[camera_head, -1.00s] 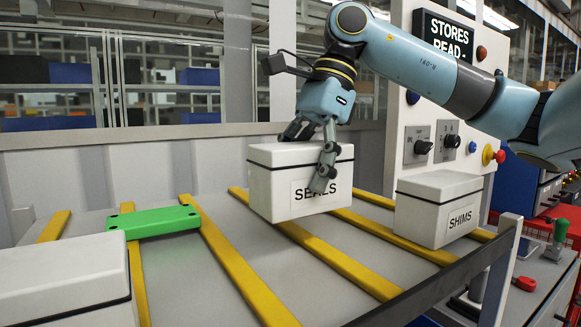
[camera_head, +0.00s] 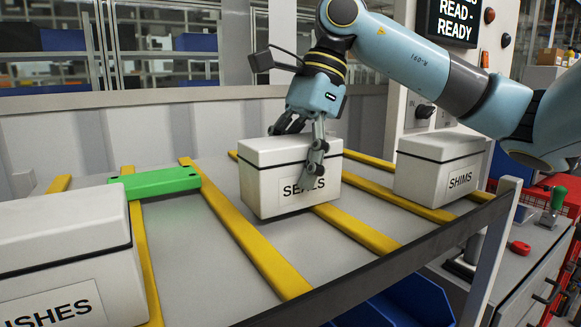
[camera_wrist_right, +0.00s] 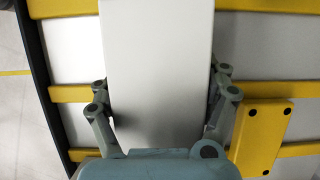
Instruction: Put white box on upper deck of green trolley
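A white box labelled SEALS (camera_head: 275,195) is at the middle of the slatted rack in the head view. My right gripper (camera_head: 298,160) comes down from above, its fingers closed against opposite sides of the box. One finger covers part of the label. I cannot tell whether the box touches the slats. In the wrist view, the box top (camera_wrist_right: 157,70) lies between the fingers (camera_wrist_right: 163,105). A white SHIMS box (camera_head: 440,170) stands to the right. Another white box, its label ending in ISHES (camera_head: 60,255), stands at front left. The green trolley and my left gripper are not in view.
A green block (camera_head: 155,183) lies across slats left of the held box. Yellow slats (camera_head: 245,235) run along the rack, with a dark front rail (camera_head: 390,262). A control panel stands behind right. A blue bin (camera_head: 400,300) sits below the rail.

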